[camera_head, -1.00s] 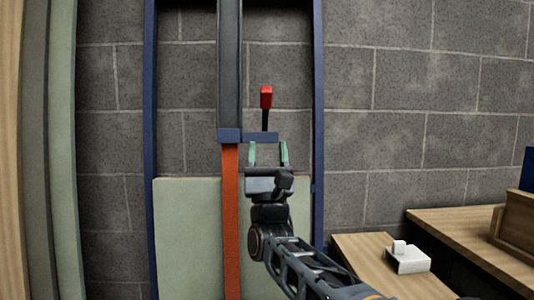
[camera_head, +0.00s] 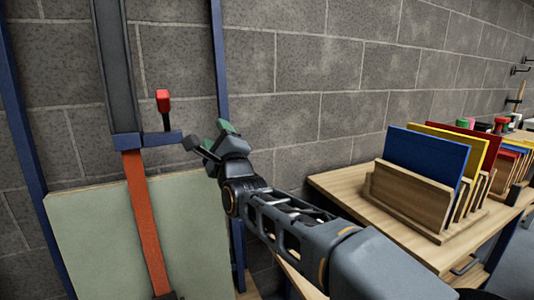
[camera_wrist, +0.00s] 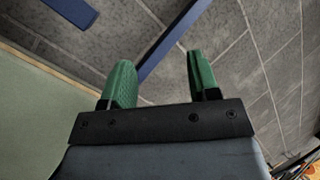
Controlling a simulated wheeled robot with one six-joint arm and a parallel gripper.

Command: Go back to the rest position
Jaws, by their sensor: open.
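My gripper (camera_head: 208,140) is raised in front of the wall, to the right of the red-handled lever (camera_head: 163,103) and apart from it. In the wrist view its two green fingers (camera_wrist: 160,82) stand apart with nothing between them. In the head view one finger partly hides the other. My arm reaches in from the lower right.
A blue-framed rack with a dark rail (camera_head: 117,70), an orange strip (camera_head: 147,220) and a pale green panel (camera_head: 90,240) stands at left. At right, a wooden table (camera_head: 335,185) carries a wooden holder (camera_head: 415,200) with blue (camera_head: 425,152), yellow and red panels.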

